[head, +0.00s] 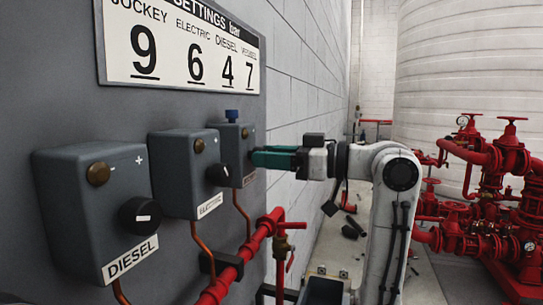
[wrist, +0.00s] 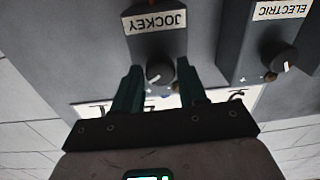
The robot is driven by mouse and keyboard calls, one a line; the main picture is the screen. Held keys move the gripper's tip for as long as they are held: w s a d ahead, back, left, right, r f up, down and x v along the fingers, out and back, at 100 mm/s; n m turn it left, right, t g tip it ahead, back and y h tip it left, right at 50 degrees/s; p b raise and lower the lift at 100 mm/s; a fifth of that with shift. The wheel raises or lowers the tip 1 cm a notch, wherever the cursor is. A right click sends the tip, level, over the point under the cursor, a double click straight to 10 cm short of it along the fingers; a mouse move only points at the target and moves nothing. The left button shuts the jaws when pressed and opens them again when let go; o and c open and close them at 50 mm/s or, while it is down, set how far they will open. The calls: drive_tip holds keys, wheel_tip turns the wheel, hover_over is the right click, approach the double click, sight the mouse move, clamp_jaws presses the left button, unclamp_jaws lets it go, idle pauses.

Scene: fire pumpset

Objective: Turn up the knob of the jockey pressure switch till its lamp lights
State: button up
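The jockey pressure switch (head: 228,142) is the farthest of three grey wall boxes in the head view. Its lamp (head: 244,132) looks dull brown and unlit there. In the wrist view, upside down, its JOCKEY label shows above its dark round knob (wrist: 160,74), which has a pale pointer mark. My gripper (head: 256,158) has its green fingertips at the front of this box, hiding the knob from the head view. In the wrist view my gripper (wrist: 159,70) has one finger on each side of the knob, apart from each other. Contact with the knob cannot be made out.
The electric switch (head: 190,172) and the diesel switch (head: 95,210) stand nearer on the same panel. A settings sign (head: 180,45) hangs above, showing 9 for jockey. Red pipework (head: 235,258) runs below the boxes. Red valves (head: 490,190) stand at right.

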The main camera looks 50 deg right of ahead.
drive_tip(key=o, duration=0.3)
drive_tip(key=b+v, duration=0.1)
drive_tip(key=v, duration=0.9)
drive_tip(key=shift+s+d+f, duration=0.1)
drive_tip(key=shift+s, duration=0.25)
